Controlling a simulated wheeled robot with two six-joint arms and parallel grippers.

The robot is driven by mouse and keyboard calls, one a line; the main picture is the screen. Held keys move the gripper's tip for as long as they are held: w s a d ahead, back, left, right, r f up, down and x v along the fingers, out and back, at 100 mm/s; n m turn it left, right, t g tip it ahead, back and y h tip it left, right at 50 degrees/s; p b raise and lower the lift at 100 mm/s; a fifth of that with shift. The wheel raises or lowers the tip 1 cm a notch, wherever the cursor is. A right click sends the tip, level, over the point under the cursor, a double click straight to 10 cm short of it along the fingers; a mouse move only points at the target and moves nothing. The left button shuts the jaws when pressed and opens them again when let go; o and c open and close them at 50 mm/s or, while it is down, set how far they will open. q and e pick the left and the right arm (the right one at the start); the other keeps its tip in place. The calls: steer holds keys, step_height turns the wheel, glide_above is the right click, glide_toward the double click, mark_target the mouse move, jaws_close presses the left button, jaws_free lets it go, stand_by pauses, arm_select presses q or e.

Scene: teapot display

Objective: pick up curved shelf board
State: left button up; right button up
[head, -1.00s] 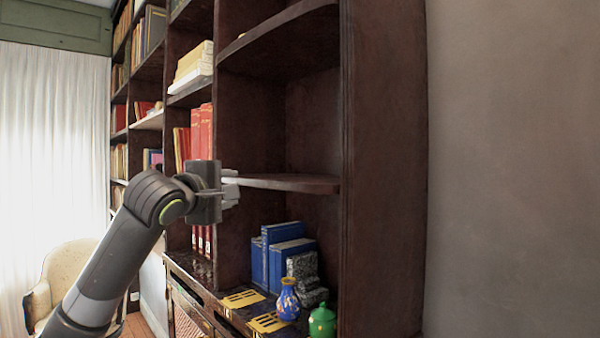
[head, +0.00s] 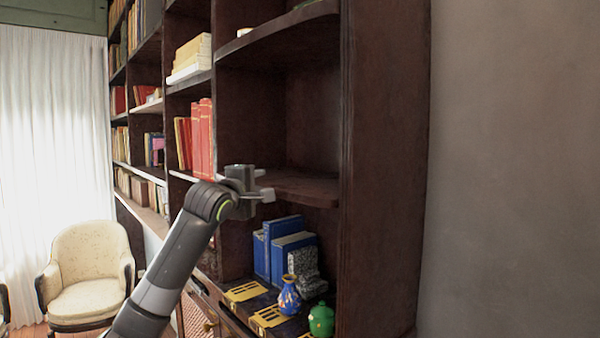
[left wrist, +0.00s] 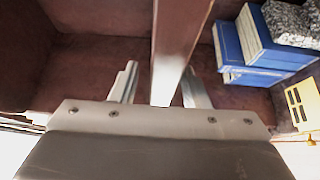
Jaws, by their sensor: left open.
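The curved shelf board (head: 305,188) is a dark brown board in the right bay of the bookcase, with bare top. My left gripper (head: 265,185) is at the board's left front edge, with its jaws apart. In the left wrist view the board (left wrist: 182,28) runs edge-on between the two open fingers of the left gripper (left wrist: 160,78). A gap shows on each side, wider on the left; whether a finger touches is unclear. The board's near end is partly hidden by the gripper. My right gripper is not in view.
Blue books (head: 290,252), a speckled grey block (head: 304,268), a blue vase (head: 289,295) and a green jar (head: 321,319) stand below the board. Red books (head: 201,140) stand in the bay to the left. A cream armchair (head: 88,270) is at the left.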

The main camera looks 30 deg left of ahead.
arm_select(q)
steer(key=shift+w+a, duration=0.1)
steer(key=shift+w, duration=0.55)
jaws_close()
stand_by(0.9)
steer(key=shift+r, duration=0.1)
